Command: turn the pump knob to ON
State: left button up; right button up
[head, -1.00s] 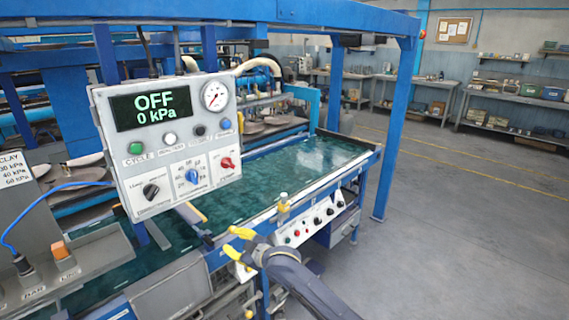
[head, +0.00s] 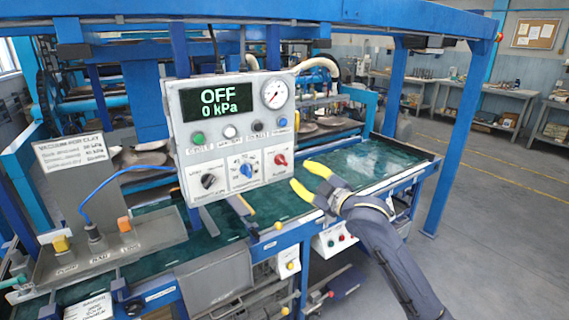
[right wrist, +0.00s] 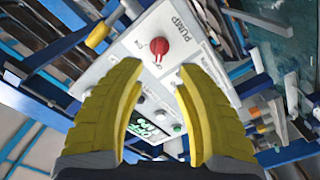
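The red pump knob (head: 281,160) is at the lower right of the grey control panel (head: 186,104). In the right wrist view the red knob (right wrist: 159,46) sits beside the printed word PUMP, just beyond my fingertips; its small position labels are too small to read surely. The panel's display (head: 218,101) reads OFF, 0 kPa. My right gripper (head: 306,178) is open and empty, to the right of and slightly below the knob. In the right wrist view its yellow fingers (right wrist: 160,70) are apart, with the knob beyond the gap, not touched. My left gripper is not in view.
A black knob (head: 208,181) and a blue knob (head: 246,171) are left of the red knob. A gauge (head: 274,93) and several buttons sit above. The green machine bed (head: 365,160) lies behind my right gripper. A grey tray (head: 140,240) stands lower left.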

aim_at(285, 164)
jog(key=x, duration=1.1)
jog(key=shift+w, duration=0.15)
grip_shut()
